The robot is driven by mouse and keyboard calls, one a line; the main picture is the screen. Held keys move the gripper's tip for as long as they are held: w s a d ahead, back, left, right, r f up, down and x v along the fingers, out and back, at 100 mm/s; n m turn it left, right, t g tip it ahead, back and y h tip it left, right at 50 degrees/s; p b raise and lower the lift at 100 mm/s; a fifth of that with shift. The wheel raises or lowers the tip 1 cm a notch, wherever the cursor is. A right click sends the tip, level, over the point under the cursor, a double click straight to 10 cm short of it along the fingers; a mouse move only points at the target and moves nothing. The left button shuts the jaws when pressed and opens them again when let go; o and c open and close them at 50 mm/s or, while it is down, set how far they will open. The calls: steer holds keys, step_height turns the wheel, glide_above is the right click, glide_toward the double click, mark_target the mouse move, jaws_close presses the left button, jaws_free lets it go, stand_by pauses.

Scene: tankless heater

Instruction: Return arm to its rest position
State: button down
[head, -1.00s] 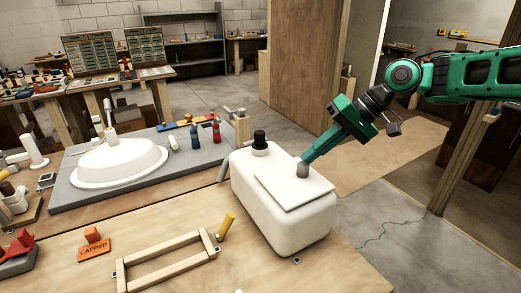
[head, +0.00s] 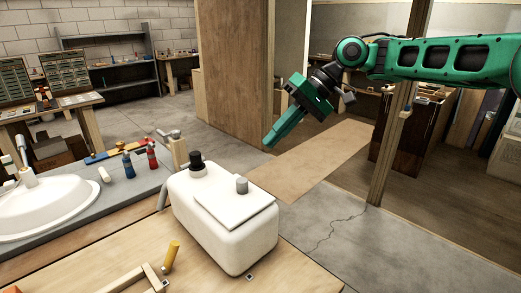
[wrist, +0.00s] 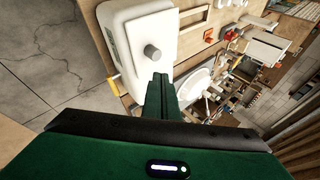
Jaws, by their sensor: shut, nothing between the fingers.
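My green gripper (head: 270,146) is shut and empty, raised in the air behind and to the right of the white tank (head: 232,228). It also shows in the wrist view (wrist: 160,78), its fingers together. The tank stands on the wooden workbench (head: 130,262). A flat white panel (head: 232,209) lies on its top, with a grey knob (head: 242,185) standing on the panel and a black cap (head: 197,163) beside it. The gripper is clear of the knob. In the wrist view the knob (wrist: 152,52) is beyond the fingertips.
A white basin (head: 50,208) sits on a grey board at left, with red and blue bottles (head: 152,155) near it. A wooden post (head: 392,150) rises at right. The air around my gripper is free.

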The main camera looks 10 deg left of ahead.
steer(key=s+d+f+m+t+h, duration=0.1)
steer(key=s+d+f+m+h, duration=0.15)
steer(key=d, duration=0.85)
steer(key=s+d+f+m+t+h, duration=0.1)
steer(key=s+d+f+m+t, duration=0.15)
steer(key=d, duration=0.95)
steer(key=s+d+f+m+t+h, duration=0.1)
steer(key=d+f+m+h, duration=0.2)
steer(key=d, duration=0.8)
steer(key=s+d+f+m, duration=0.3)
steer(key=s+d, duration=0.5)
steer(key=s, duration=0.4)
steer(key=s+d+f+m+g, duration=0.1)
steer(key=s+d+f+m, duration=0.2)
steer(key=s+d+f, duration=0.2)
steer(key=s+d+h, duration=0.1)
steer(key=s+d, duration=0.2)
steer(key=s, duration=0.4)
steer(key=shift+s+d, duration=0.3)
